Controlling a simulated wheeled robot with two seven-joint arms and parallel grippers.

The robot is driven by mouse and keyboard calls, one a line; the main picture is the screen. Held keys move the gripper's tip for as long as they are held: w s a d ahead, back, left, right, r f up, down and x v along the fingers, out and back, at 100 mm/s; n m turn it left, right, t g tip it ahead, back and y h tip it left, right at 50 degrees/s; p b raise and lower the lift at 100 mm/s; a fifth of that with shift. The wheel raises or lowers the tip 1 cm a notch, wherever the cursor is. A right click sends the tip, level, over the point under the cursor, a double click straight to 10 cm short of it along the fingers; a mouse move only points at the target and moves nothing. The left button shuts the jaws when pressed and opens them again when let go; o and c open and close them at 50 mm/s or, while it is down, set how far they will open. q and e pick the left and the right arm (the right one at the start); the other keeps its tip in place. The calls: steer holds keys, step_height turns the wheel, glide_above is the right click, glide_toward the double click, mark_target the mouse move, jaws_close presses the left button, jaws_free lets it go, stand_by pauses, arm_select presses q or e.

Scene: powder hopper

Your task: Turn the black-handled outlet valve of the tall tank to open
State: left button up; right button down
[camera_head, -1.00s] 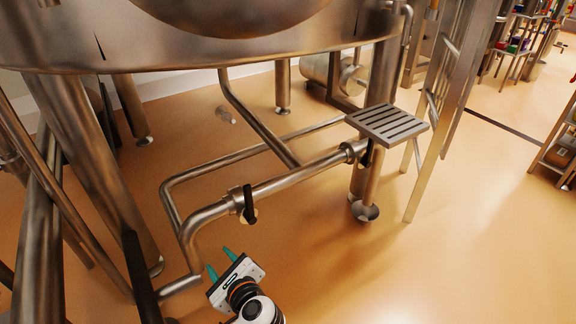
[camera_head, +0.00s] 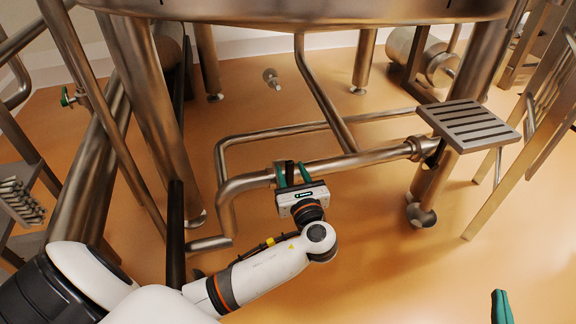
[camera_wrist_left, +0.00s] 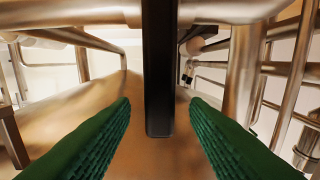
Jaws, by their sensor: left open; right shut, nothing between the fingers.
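The tall tank (camera_head: 330,12) stands at the top of the head view, with steel outlet piping (camera_head: 345,163) running below it. The outlet valve's black handle (camera_head: 289,173) stands up from this pipe. My left gripper (camera_head: 292,174) is open at the handle, with its green fingers on either side. In the left wrist view, the black handle (camera_wrist_left: 158,70) hangs from the top edge between the two fingers (camera_wrist_left: 160,115), with a visible gap on both sides. Only a green fingertip of my right gripper (camera_head: 501,307) shows at the bottom right, over the floor.
A slotted metal step (camera_head: 470,124) sits right of the valve, with a dark handle-like part under its left edge. Steel legs (camera_head: 150,110) and pipes crowd the left. A small green-handled valve (camera_head: 66,97) is at far left. Orange floor is open at lower right.

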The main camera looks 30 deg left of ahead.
arm_select(q)
steer(key=x, duration=0.3)
steer(key=shift+w+b, duration=0.1)
steer(key=shift+b, duration=0.3)
steer(key=shift+w+a, duration=0.25)
steer(key=shift+a, duration=0.15)
arm_select(e)
steer(key=shift+a+r+t+y, duration=0.2)
steer(key=shift+r+t+y, duration=0.1)
steer(key=shift+r+t, duration=0.75)
steer(key=shift+a+r+t+y, duration=0.25)
steer(key=shift+r+t, duration=0.4)
steer(key=shift+r, duration=0.7)
arm_select(q)
steer(key=shift+c, duration=0.5)
arm_select(e)
steer(key=shift+d, duration=0.1)
arm_select(q)
jaws_close()
